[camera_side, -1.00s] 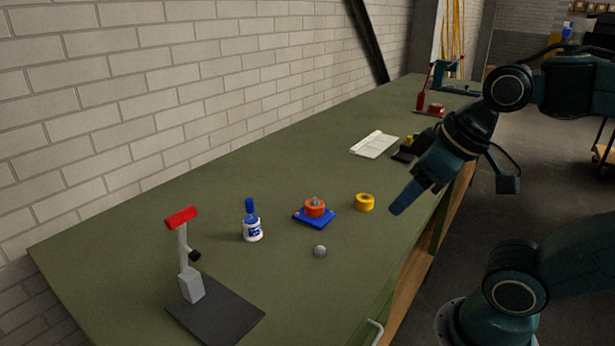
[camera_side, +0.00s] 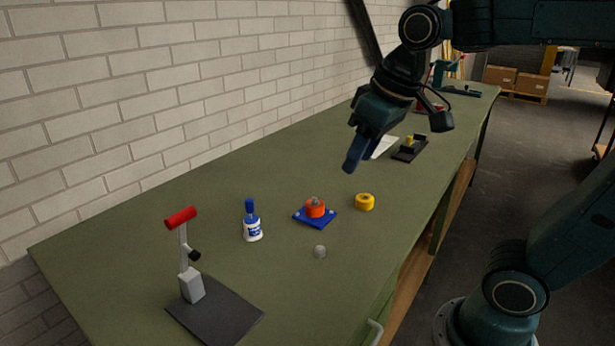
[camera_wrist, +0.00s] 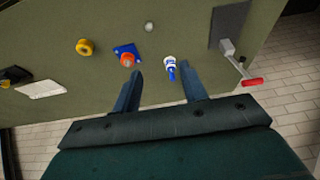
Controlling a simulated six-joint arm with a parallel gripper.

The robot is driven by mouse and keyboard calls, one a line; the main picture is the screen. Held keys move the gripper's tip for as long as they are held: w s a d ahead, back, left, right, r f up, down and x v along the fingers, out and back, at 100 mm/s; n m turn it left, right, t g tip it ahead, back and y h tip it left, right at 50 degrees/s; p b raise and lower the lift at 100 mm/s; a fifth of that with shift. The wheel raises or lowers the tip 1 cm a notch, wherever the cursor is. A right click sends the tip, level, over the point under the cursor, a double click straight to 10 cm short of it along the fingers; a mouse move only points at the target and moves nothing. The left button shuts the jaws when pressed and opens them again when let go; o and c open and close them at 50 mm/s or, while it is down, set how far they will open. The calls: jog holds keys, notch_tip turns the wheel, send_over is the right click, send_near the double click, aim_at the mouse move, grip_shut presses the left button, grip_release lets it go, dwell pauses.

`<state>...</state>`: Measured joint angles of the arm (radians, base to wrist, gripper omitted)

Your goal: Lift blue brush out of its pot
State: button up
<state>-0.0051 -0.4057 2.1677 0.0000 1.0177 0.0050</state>
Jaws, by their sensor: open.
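The blue brush (camera_side: 249,207) stands upright in its small white and blue pot (camera_side: 252,230) on the green bench, left of the middle in the side view. In the wrist view the brush (camera_wrist: 171,75) and the pot (camera_wrist: 169,61) show just beyond my fingertips, between their lines and nearer the right finger. My gripper (camera_side: 353,160) is open and empty, high above the bench and to the right of the pot in the side view. Both of its fingers show apart in the wrist view (camera_wrist: 160,78). Nothing touches the brush or pot.
A blue plate (camera_side: 300,217) with an orange round part (camera_side: 315,207), a yellow roll (camera_side: 364,202) and a grey ball (camera_side: 320,251) lie right of the pot. A red-handled stand (camera_side: 190,280) is at the front left. A brick wall (camera_side: 150,100) runs behind the bench.

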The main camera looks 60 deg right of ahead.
jog(key=w+g, duration=0.1)
jog(key=w, duration=0.7)
jog(key=g, duration=0.3)
send_over(249, 199)
notch_tip(249, 199, down, 8)
jog(key=shift+r, duration=0.2)
jog(key=shift+f, duration=0.1)
jog(key=shift+f, duration=2.95)
jog(key=shift+f, duration=3.1)
